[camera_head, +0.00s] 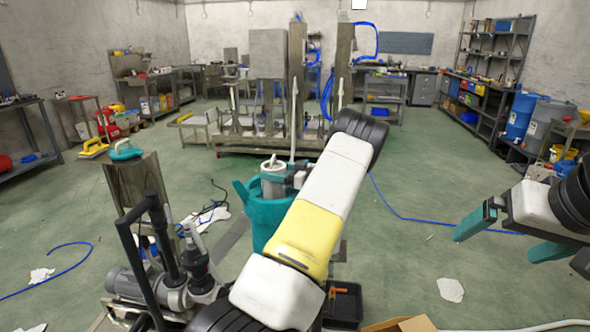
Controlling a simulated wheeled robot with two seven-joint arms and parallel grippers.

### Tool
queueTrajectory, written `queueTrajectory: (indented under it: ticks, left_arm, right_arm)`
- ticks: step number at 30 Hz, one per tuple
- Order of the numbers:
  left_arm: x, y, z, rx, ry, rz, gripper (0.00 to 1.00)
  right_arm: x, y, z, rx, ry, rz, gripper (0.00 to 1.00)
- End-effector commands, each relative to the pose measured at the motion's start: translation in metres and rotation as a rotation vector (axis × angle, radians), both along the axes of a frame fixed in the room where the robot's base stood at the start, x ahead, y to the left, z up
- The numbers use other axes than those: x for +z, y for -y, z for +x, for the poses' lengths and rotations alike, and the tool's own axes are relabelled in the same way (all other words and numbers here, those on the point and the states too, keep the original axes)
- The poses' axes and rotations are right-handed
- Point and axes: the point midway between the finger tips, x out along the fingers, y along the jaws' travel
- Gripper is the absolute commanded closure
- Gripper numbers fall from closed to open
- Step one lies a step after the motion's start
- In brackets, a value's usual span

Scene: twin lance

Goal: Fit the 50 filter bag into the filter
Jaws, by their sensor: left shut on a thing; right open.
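The filter appears as a teal, bucket-like housing (264,222), upright in the middle of the view and partly covered by my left arm. A pale grey-white cylinder (273,186), which looks like the filter bag, stands upright at its mouth; its lower part is hidden, so I cannot tell how deep it sits. No number is readable on it. My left gripper (291,177) is shut on this cylinder from the right, its fingers mostly hidden behind my arm. My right gripper (508,236) is open and empty at the right, with its teal fingers apart, away from the filter.
A teal lid-like part (125,151) rests on a metal post to the left. A pump with a motor (140,285) stands lower left. A black tray (344,303) and a cardboard box (402,325) are at the bottom. A blue hose (420,219) crosses the otherwise mostly open green floor.

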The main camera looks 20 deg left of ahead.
Motion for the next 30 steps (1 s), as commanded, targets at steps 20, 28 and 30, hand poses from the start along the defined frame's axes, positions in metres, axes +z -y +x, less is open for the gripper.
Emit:
queueTrajectory:
  ticks: [20, 28, 30]
  left_arm:
    - [-0.017, 0.000, 0.000, 0.000, -0.001, 0.001, 0.94]
    - [-0.024, 0.000, 0.000, 0.000, -0.001, 0.001, 0.94]
    - [-0.026, 0.000, 0.000, 0.000, -0.001, 0.001, 0.94]
  right_arm:
    - [0.000, 0.000, 0.000, 0.000, 0.000, 0.000, 0.00]
    - [0.000, 0.000, 0.000, 0.000, 0.000, 0.000, 0.00]
    - [0.000, 0.000, 0.000, 0.000, 0.000, 0.000, 0.00]
